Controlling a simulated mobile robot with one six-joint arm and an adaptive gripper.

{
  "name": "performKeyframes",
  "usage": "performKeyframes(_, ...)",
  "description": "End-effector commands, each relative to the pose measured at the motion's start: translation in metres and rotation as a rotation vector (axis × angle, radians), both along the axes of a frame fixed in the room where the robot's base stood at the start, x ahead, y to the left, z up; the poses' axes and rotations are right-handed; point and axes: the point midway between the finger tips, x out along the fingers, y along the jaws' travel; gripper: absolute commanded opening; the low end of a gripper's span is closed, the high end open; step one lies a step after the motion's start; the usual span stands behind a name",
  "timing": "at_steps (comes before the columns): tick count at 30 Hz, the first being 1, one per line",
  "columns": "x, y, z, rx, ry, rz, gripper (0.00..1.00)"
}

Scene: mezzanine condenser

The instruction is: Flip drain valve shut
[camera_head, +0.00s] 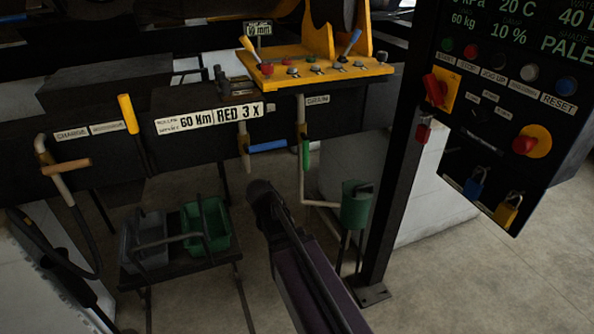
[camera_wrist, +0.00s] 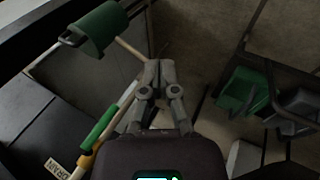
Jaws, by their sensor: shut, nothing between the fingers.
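The drain valve's green lever (camera_head: 306,153) hangs down along its pale pipe, below the DRAIN label (camera_head: 317,99). In the wrist view the green lever (camera_wrist: 100,125) lies in line with the pipe, left of my gripper (camera_wrist: 158,72). My gripper's fingers are together and empty, and apart from the lever. In the head view my dark arm reaches up from the bottom to just below and left of the valve; the fingertips cannot be made out there.
A blue lever (camera_head: 267,146) sits crosswise just left of the drain valve. A green tundish (camera_head: 356,205) stands at right, by a dark post (camera_head: 398,170). A cart with a green caddy (camera_head: 206,224) stands lower left. A yellow lever (camera_head: 128,114) and an orange-handled valve (camera_head: 66,166) are further left.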

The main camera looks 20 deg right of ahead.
Motion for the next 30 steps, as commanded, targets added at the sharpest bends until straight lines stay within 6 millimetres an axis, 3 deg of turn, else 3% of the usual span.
performKeyframes(3, 0.027, -0.011, -0.012, -0.115, -0.035, 0.028, 0.00)
performKeyframes(15, 0.105, -0.031, -0.011, -0.503, -0.143, 0.144, 0.00)
performKeyframes(30, 0.191, -0.015, 0.007, -0.950, -0.242, 0.319, 0.00)
